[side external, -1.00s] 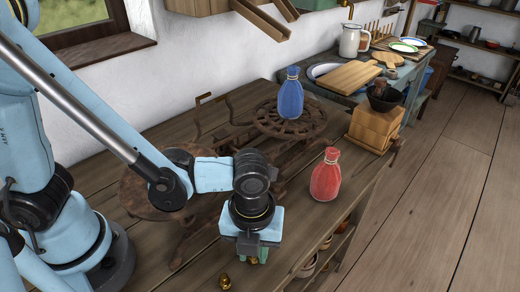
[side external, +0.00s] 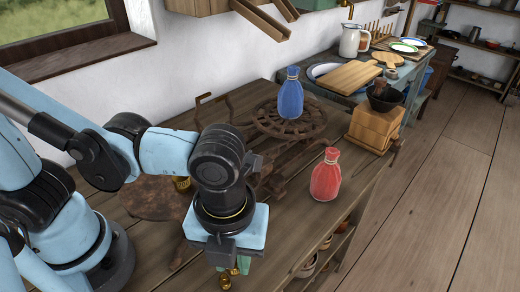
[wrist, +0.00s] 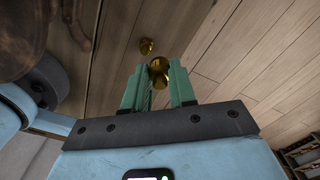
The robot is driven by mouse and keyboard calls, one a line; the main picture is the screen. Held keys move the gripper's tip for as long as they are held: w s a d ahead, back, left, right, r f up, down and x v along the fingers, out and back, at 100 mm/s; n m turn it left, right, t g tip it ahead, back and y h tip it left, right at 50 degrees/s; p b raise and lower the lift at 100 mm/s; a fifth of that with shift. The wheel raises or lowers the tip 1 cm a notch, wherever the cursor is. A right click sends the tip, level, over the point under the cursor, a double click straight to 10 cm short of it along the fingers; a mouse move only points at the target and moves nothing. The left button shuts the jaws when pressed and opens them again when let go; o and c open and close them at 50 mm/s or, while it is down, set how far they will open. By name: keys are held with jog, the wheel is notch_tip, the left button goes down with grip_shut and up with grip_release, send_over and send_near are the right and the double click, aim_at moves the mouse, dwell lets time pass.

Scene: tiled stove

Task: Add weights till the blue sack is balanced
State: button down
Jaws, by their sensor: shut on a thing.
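The blue sack (side external: 291,98) stands upright on the spoked far pan (side external: 318,122) of a rusty balance scale. A brass weight (side external: 181,183) stands on the flat near pan (side external: 150,200), partly hidden by my arm. My gripper (side external: 236,268) is low over the front of the table, its green fingers mostly hidden by the wrist in the side view. In the wrist view, its fingers (wrist: 160,85) are shut on a brass weight (wrist: 159,66). Another brass weight (wrist: 147,46) is on the wood just beyond; it also shows in the side view (side external: 224,281).
A red sack (side external: 326,176) stands on the table to the right of the scale. A wooden box grinder (side external: 376,127) stands at the table's far right corner. Pots sit on a shelf below the right table edge. A cutting board (side external: 349,75) lies farther back.

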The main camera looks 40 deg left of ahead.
jog(key=s+d+r, duration=0.1)
jog(key=s+r, duration=0.2)
jog(key=s, duration=0.2)
jog(key=w+a+r+n, duration=0.5)
jog(key=w+a+n, duration=0.2)
jog(key=w+a, duration=0.35)
jog(key=w+a+r+n, duration=0.1)
jog(key=a+r+n, duration=0.15)
jog(key=a, duration=0.45)
jog(key=a+r+n, duration=0.2)
jog(key=a+n, duration=0.2)
jog(key=a, duration=0.3)
jog(key=shift+d+f, duration=0.15)
jog(key=shift+f, duration=1.55)
jog(key=shift+d+f, duration=0.1)
jog(key=shift+f, duration=1.55)
jog(key=shift+f, duration=0.55)
